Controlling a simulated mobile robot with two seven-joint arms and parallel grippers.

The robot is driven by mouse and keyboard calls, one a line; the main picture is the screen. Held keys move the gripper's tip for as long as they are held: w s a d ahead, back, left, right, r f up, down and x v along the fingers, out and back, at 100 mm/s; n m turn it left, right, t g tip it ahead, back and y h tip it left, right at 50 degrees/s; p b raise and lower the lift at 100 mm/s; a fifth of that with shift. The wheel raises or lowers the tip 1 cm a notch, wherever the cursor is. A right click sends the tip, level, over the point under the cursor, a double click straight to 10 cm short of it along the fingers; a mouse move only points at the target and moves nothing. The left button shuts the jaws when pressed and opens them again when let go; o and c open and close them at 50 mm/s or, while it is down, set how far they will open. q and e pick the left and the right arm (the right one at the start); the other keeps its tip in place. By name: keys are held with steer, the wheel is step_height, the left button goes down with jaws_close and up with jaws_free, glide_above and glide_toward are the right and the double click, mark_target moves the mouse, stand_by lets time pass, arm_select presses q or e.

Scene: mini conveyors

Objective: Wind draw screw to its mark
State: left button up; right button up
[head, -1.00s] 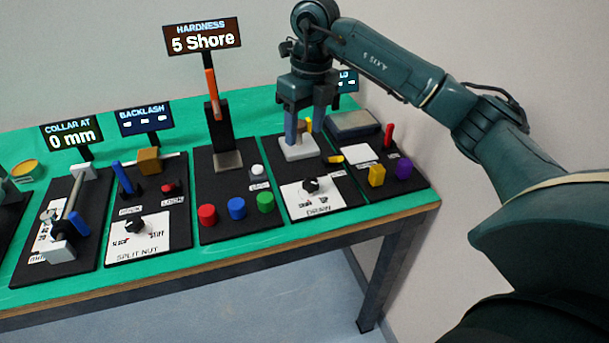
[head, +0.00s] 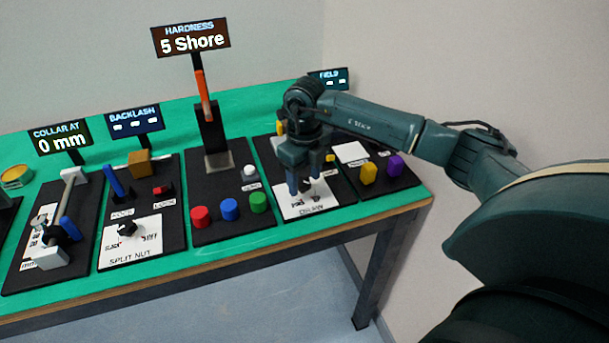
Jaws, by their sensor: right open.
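At the left, under a sign (head: 60,138) reading "COLLAR AT 0 mm", a black board (head: 22,277) carries a pale rod (head: 70,193) between two light blocks, a blue handle (head: 70,228) and a white scale marked mm; this looks like the draw screw. My right gripper (head: 306,189) is far to its right, open, pointing down over the dial panel of another board. Its fingers are around or just above a dark knob on the white label; I cannot tell whether they touch it. My left gripper is not in view.
Between them stand the split nut board (head: 112,262) and the hardness board (head: 231,182), with its tall orange lever (head: 202,88) and red, blue and green buttons. Yellow (head: 368,173) and purple (head: 395,166) pieces stand right of my gripper. The table's front edge is clear.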

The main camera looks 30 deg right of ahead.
mark_target(304, 182)
steer(key=shift+f, duration=0.1)
steer(key=shift+c, duration=0.4)
steer(key=c, duration=0.9)
steer(key=shift+m, duration=1.6)
steer(key=o, duration=1)
step_height(304, 182, up, 13)
steer(key=shift+r, duration=0.1)
steer(key=shift+a, duration=0.1)
